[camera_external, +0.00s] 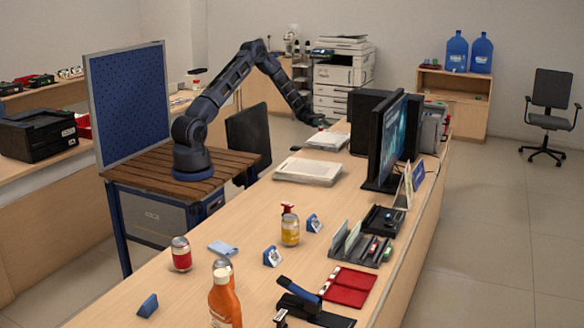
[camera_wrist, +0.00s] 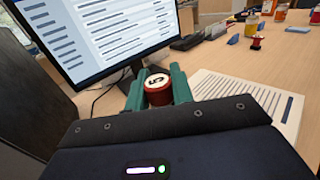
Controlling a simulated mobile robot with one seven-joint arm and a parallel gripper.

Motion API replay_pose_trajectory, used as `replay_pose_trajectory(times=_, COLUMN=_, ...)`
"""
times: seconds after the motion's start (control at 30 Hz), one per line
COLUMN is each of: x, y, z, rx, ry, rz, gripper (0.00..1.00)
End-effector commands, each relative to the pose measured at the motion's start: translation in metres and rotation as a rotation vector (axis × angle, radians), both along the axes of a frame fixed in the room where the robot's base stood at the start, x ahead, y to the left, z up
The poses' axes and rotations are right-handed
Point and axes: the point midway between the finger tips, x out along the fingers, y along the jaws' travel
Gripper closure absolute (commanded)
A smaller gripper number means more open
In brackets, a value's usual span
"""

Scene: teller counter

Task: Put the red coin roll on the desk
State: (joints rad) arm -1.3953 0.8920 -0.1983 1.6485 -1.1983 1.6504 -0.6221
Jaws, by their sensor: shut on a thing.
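The red coin roll (camera_wrist: 157,92) has a white end with a dark mark and stands between the green fingers of my gripper (camera_wrist: 158,84) in the wrist view. My gripper is shut on it. In the external view my gripper (camera_external: 321,124) is at the far part of the desk (camera_external: 250,222), near a paper stack and left of the monitor. The roll is too small there to make out clearly. The desk also shows in the wrist view (camera_wrist: 285,58). I cannot tell whether the roll touches anything below it.
The monitor (camera_external: 390,140) stands close to my gripper, and its screen (camera_wrist: 100,35) is at left in the wrist view. Paper stacks (camera_external: 308,171) lie nearby. Bare desk lies between.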

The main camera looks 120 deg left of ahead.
Motion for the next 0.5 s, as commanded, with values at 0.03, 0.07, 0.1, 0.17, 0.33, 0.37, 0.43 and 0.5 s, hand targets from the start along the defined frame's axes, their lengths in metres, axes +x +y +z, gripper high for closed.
replay_pose_trajectory(times=0.03, x=0.000, y=0.000, z=-0.013, rx=-0.004, ry=0.000, rz=-0.001, gripper=1.00)
replay_pose_trajectory(times=0.07, x=0.000, y=0.000, z=-0.019, rx=-0.004, ry=0.001, rz=-0.001, gripper=1.00)
replay_pose_trajectory(times=0.1, x=0.000, y=0.000, z=-0.028, rx=-0.003, ry=0.001, rz=-0.001, gripper=1.00)
replay_pose_trajectory(times=0.17, x=0.000, y=0.000, z=-0.041, rx=-0.003, ry=0.001, rz=-0.002, gripper=1.00)
replay_pose_trajectory(times=0.33, x=0.000, y=-0.001, z=-0.078, rx=-0.003, ry=0.001, rz=-0.002, gripper=1.00)
replay_pose_trajectory(times=0.37, x=0.000, y=-0.001, z=-0.085, rx=-0.003, ry=0.001, rz=-0.002, gripper=1.00)
replay_pose_trajectory(times=0.43, x=0.000, y=-0.001, z=-0.099, rx=-0.002, ry=0.000, rz=-0.003, gripper=1.00)
replay_pose_trajectory(times=0.5, x=0.001, y=-0.001, z=-0.112, rx=-0.002, ry=0.000, rz=-0.003, gripper=1.00)
